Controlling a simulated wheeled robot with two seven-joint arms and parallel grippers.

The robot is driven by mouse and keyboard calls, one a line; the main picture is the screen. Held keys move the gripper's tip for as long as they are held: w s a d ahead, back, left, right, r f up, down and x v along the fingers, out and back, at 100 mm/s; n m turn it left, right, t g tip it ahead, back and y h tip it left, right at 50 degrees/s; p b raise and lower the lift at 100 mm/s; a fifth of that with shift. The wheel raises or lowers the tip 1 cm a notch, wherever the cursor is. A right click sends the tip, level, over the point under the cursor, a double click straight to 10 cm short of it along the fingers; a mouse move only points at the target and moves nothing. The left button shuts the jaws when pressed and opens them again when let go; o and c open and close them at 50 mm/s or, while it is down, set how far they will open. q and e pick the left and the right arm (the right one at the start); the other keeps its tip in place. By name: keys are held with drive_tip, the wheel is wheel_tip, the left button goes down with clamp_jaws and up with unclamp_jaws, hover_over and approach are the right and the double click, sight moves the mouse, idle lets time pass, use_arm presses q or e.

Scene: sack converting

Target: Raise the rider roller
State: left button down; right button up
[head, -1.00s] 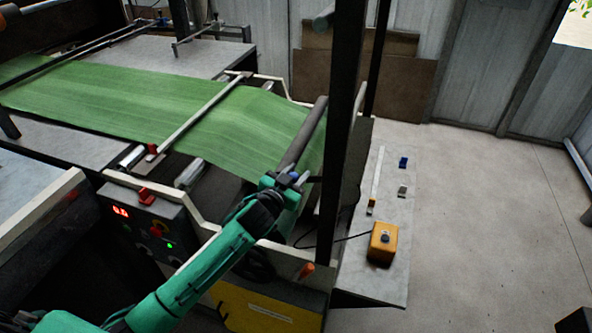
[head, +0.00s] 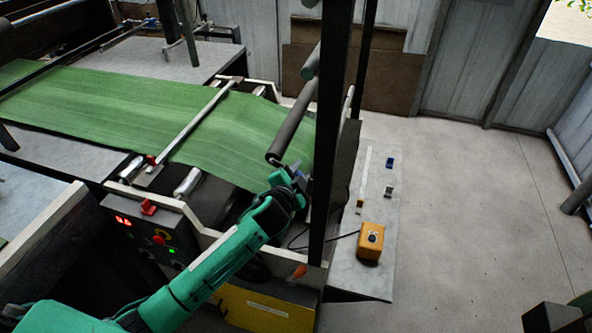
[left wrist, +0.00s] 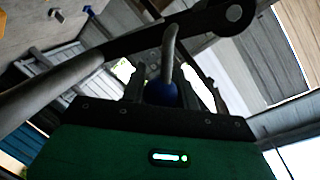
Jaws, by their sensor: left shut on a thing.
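The rider roller (head: 292,118) is a long dark grey bar. It slants above the right end of the green web (head: 150,105), and its near end is by my left gripper (head: 292,174). In the left wrist view the roller (left wrist: 50,92) crosses at the left, joined to a dark arm (left wrist: 190,32). My left gripper is shut on a blue knob (left wrist: 161,94) at the end of a bent grey handle (left wrist: 171,48). The fingertips are partly hidden in the head view. My right gripper's fingers are not visible.
A dark upright post (head: 329,130) stands close to the right of my left gripper. A control panel (head: 150,232) with a red button is left of my forearm. A yellow switch box (head: 370,240) sits on the grey plate (head: 350,284). Open floor lies to the right.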

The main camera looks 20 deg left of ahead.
use_arm(q)
drive_tip(key=shift+d+r, duration=0.45)
drive_tip(key=shift+r, duration=0.2)
drive_tip(key=c, duration=1.1)
unclamp_jaws()
drive_tip(key=shift+c, duration=0.2)
drive_tip(key=shift+o, duration=0.4)
drive_tip(key=shift+d+f, duration=0.15)
drive_tip(key=shift+f, duration=0.1)
drive_tip(key=shift+s+a, duration=0.2)
drive_tip(key=shift+s, duration=0.05)
drive_tip(key=b+v, duration=0.4)
drive_tip(key=v, duration=0.9)
drive_tip(key=shift+s, duration=0.15)
